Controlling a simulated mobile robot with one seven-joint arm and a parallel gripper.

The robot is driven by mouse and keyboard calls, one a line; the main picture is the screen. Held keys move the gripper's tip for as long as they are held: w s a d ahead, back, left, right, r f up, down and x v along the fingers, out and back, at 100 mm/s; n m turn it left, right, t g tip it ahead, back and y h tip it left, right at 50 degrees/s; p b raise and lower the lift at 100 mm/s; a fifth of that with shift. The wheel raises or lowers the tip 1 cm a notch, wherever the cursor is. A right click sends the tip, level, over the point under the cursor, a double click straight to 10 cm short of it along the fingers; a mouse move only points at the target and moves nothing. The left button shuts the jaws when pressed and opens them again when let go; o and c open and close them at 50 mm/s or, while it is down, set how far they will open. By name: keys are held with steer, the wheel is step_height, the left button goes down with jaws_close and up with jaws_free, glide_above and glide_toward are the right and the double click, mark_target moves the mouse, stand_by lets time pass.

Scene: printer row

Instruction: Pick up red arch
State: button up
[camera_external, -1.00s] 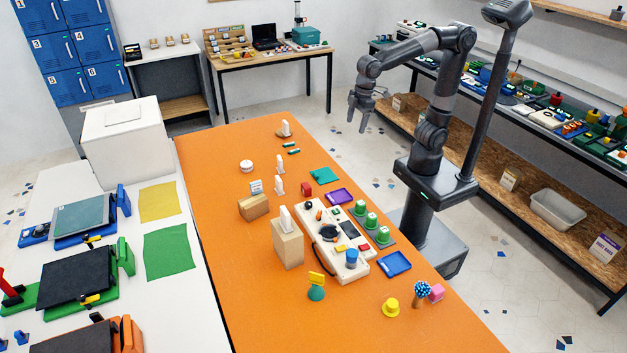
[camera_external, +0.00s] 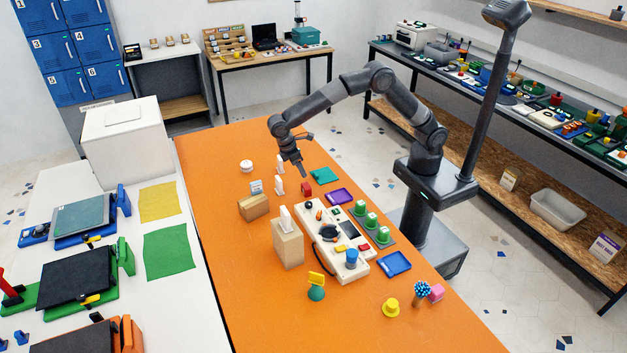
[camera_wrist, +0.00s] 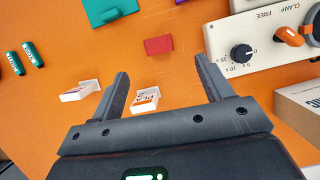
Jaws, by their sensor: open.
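The red arch (camera_external: 306,188) is a small red block on the orange table, between the white upright pieces and the purple tray. In the wrist view the red arch (camera_wrist: 158,46) lies ahead of my fingers, near the top middle, with open table around it. Its arch opening cannot be made out. My gripper (camera_external: 293,172) is above the table, behind and a little left of the arch in the external view. In the wrist view my gripper (camera_wrist: 161,70) is open and empty, and its fingers are apart from the arch.
White holders (camera_wrist: 82,91) and (camera_wrist: 146,99) are near the fingers. A green square (camera_external: 324,175), a purple tray (camera_external: 340,197) and a white control panel (camera_external: 317,238) stand near the arch. A cardboard box (camera_external: 253,207) is to the left.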

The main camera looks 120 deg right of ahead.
mark_target(306, 185)
steer(key=shift+g, duration=0.3)
steer(key=x, duration=0.4)
steer(key=w+x, duration=0.1)
steer(key=x, duration=0.7)
steer(key=shift+w+d+f, duration=0.15)
steer(key=shift+d+f, duration=0.1)
steer(key=shift+f, duration=0.4)
steer(key=c, duration=1.1)
